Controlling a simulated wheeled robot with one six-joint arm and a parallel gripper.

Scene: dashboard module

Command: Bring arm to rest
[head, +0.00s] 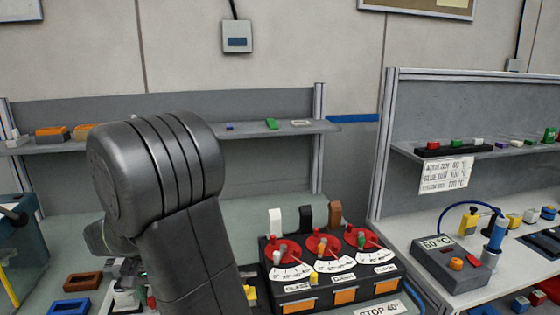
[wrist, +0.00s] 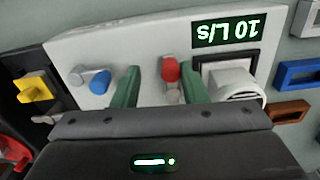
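In the wrist view my gripper (wrist: 160,78) has two green fingers standing apart, with a clear gap between them. They are over a light panel (wrist: 130,50) seen upside down. A red-tipped lever (wrist: 171,70) shows in the gap, close to the right finger; I cannot tell whether they touch. A blue-tipped lever (wrist: 98,82) is left of the left finger. The panel's display (wrist: 232,30) reads 10 L/s, beside a white round fitting (wrist: 232,82). In the head view my arm covers the left middle and hides most of this panel and my gripper.
A black box (head: 335,278) with red dials stands right of my arm. Further right is a 60 °C unit (head: 452,262) with a cable. Shelves (head: 350,124) run behind. Blue (head: 68,306) and brown (head: 83,281) trays lie left of the arm.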

